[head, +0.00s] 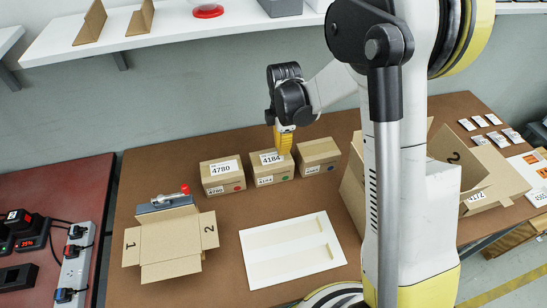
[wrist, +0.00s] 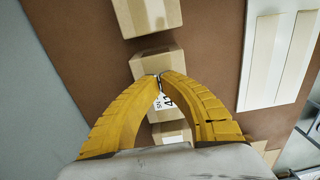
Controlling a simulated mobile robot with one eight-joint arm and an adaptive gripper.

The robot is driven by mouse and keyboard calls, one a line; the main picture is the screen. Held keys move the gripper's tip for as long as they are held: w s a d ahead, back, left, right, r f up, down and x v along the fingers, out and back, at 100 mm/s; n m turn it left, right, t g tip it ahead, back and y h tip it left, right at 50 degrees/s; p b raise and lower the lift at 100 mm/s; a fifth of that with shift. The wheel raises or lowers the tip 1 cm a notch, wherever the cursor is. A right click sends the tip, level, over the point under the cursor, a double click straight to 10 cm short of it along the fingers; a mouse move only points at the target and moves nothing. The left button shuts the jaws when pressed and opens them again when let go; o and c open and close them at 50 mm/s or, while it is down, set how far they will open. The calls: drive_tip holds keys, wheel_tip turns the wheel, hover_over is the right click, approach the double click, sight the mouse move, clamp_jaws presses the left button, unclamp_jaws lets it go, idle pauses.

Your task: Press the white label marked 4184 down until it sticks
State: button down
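The white label marked 4184 (head: 271,158) lies on top of the middle small cardboard box (head: 262,171). It also shows in the wrist view (wrist: 166,101), partly hidden between my fingers. A smaller label with a green dot is on that box's front face. My gripper (head: 285,150) has yellow fingers and points down at the box top, by the label's right edge in the head view. In the wrist view my fingertips (wrist: 161,76) meet over the box (wrist: 160,62), with nothing seen held between them. I cannot tell whether they touch the label or whether all its edges lie flat.
A box marked 4780 (head: 222,177) stands left of the middle box, and a third box (head: 318,157) stands right. An open carton (head: 170,245) and a white board (head: 292,250) lie in front. A larger open carton (head: 490,178) is at the right.

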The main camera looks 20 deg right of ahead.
sight(281, 156)
drive_tip(key=shift+s+f+b, duration=0.2)
drive_tip(key=shift+f+b, duration=0.2)
drive_tip(key=shift+f, duration=0.1)
drive_tip(key=shift+r, duration=0.1)
idle(0.3)
drive_tip(key=r+p, duration=0.1)
drive_tip(key=r, duration=0.1)
drive_tip(key=r+p, duration=0.3)
drive_tip(key=shift+w+r, duration=0.3)
drive_tip(key=shift+r, duration=0.1)
drive_tip(key=shift+r+p, duration=0.35)
drive_tip(key=shift+r, duration=0.05)
drive_tip(key=s+r+m+t, duration=0.3)
drive_tip(key=s+r+m, duration=0.45)
drive_tip(key=r, duration=0.45)
drive_tip(key=s+d+r+m+t, duration=0.1)
drive_tip(key=s+r+m+t, duration=0.3)
drive_tip(key=s+m, duration=0.6)
drive_tip(key=shift+s+r, duration=0.25)
drive_tip(key=shift+s, duration=1.2)
